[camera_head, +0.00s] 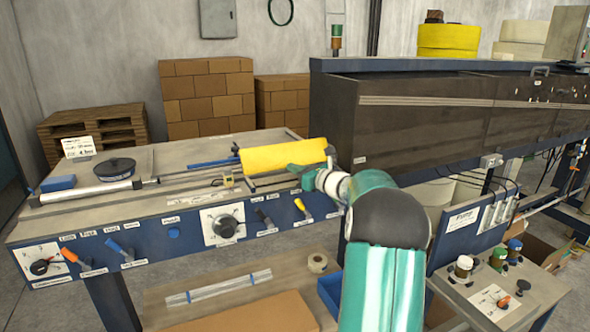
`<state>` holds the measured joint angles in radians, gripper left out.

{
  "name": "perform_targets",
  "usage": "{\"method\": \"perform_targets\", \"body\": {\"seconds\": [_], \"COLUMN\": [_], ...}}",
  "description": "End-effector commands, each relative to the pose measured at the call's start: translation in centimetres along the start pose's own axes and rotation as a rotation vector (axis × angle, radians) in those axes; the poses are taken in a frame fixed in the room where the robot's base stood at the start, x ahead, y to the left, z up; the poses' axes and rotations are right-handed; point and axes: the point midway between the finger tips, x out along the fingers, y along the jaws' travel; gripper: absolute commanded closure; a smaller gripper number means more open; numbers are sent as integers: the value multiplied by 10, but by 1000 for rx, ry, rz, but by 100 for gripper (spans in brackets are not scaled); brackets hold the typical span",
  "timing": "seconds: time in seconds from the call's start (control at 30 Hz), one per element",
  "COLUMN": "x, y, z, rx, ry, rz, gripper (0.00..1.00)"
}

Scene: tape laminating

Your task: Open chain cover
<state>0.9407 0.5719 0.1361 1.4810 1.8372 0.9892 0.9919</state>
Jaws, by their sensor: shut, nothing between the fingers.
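A yellow panel (275,157), which looks like the chain cover, is at the right end of the machine's work table (205,190). It lies lengthwise, with its right end slightly higher in the picture. My gripper (296,168) is at the lower right edge of the yellow panel, in front of it. The gripper is shut with nothing between its fingers. Whether it touches the panel cannot be told. My arm hides the table corner to the right, and what lies under the panel is hidden.
A control panel with knobs and coloured levers (222,226) runs along the table's front. A tall dark machine housing (400,125) stands close on the right. A black round part (115,168) and a roller (87,192) are at the left. Cardboard boxes (207,92) stand behind.

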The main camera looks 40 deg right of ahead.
Motion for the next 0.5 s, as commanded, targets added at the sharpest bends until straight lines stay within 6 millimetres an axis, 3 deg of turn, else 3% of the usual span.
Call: {"method": "perform_targets", "body": {"seconds": [0.5], "x": [2], "y": [-2], "z": [1], "rx": [-4], "ry": [2], "rz": [-9], "gripper": [100]}}
